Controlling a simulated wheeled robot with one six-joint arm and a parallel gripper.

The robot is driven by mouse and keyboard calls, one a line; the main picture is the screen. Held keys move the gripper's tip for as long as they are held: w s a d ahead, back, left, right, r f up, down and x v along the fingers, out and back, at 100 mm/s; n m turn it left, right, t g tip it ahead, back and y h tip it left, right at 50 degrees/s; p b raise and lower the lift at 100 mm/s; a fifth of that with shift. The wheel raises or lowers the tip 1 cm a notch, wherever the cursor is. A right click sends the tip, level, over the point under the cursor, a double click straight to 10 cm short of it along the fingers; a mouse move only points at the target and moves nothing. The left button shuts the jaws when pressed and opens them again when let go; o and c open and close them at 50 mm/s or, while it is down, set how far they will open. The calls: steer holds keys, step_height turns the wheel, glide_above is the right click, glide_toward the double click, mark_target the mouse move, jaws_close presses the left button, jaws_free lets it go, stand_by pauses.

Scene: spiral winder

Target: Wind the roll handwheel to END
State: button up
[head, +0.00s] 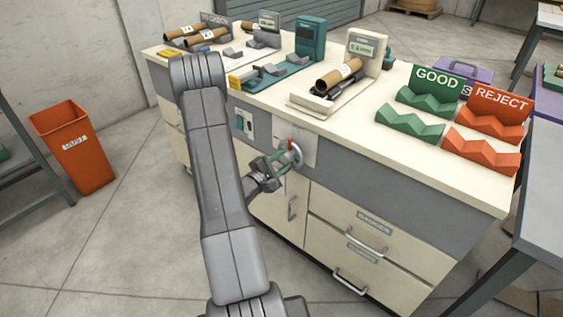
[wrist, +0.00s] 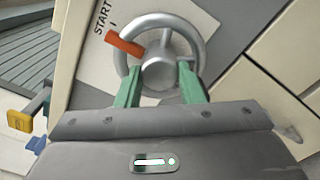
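The roll handwheel (wrist: 195,32) is a grey ring with a round hub, mounted on a white plate on the bench front. An orange block (wrist: 124,47) on its upper left rim sits just below the word START (wrist: 103,18) and its tick. No END mark shows. The wheel also appears in the head view (head: 296,153), partly covered. My gripper (wrist: 160,68) reaches the wheel from below with its two green fingers apart, one on each side of the hub. I cannot tell whether they touch it.
The cream bench (head: 440,160) carries brown rolls in cradles, teal and white gauges, and green GOOD (head: 415,125) and orange REJECT (head: 485,148) racks. An orange bin (head: 75,150) stands left on open floor.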

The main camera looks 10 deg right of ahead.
steer(key=shift+c, duration=0.8)
